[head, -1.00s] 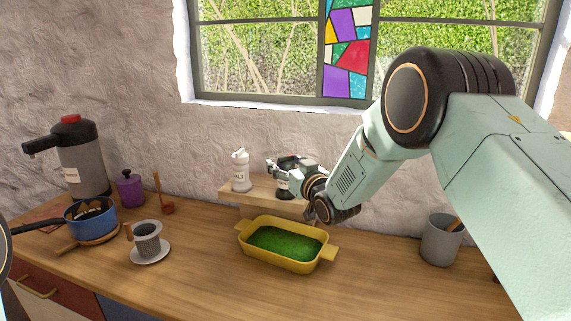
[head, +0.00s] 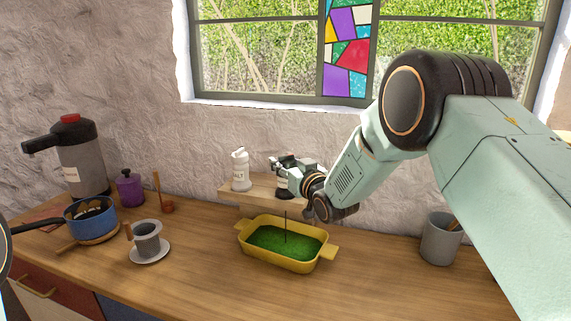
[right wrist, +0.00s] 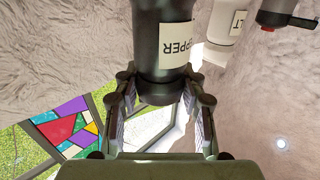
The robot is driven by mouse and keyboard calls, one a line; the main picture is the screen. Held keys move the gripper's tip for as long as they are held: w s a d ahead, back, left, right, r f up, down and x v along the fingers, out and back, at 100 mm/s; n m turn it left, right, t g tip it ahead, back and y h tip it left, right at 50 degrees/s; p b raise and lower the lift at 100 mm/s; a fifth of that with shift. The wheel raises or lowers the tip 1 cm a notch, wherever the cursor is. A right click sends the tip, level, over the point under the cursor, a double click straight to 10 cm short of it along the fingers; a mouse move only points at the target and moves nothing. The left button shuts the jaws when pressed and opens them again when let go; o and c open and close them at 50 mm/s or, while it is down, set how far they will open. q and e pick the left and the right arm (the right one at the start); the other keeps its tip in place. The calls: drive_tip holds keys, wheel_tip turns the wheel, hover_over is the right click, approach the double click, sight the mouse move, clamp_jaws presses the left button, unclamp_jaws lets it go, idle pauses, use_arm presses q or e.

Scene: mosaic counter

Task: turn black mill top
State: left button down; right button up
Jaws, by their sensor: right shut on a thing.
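The black mill (head: 285,195), labelled PEPPER, is at my right gripper (head: 283,172) above the yellow dish, mostly hidden by the gripper in the head view. In the right wrist view the mill (right wrist: 162,45) runs down between the two fingers of my right gripper (right wrist: 160,115), which are shut on its top end. A thin dark streak (head: 286,228) runs below the mill down to the green contents of the yellow dish (head: 244,232). My left gripper is not in view.
A white salt mill (head: 240,170) stands on the wooden shelf (head: 232,190) left of the gripper. A cup on a saucer (head: 150,258), a blue pan (head: 90,220) and a large flask (head: 85,160) stand left. A grey pot (head: 440,242) stands right. The front counter is clear.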

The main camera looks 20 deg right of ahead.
sight(286, 167)
drive_tip(key=shift+m+h, duration=0.3)
drive_tip(key=shift+h, duration=0.2)
drive_tip(key=shift+c, duration=0.4)
drive_tip(key=shift+a+m+h+b, duration=0.15)
drive_tip(key=shift+m+h+b, duration=0.4)
drive_tip(key=shift+m+h, duration=1.55)
drive_tip(key=shift+h, duration=1.2)
drive_tip(key=shift+d, duration=0.2)
drive_tip(key=o, duration=1.2)
drive_tip(key=shift+v, duration=3.75)
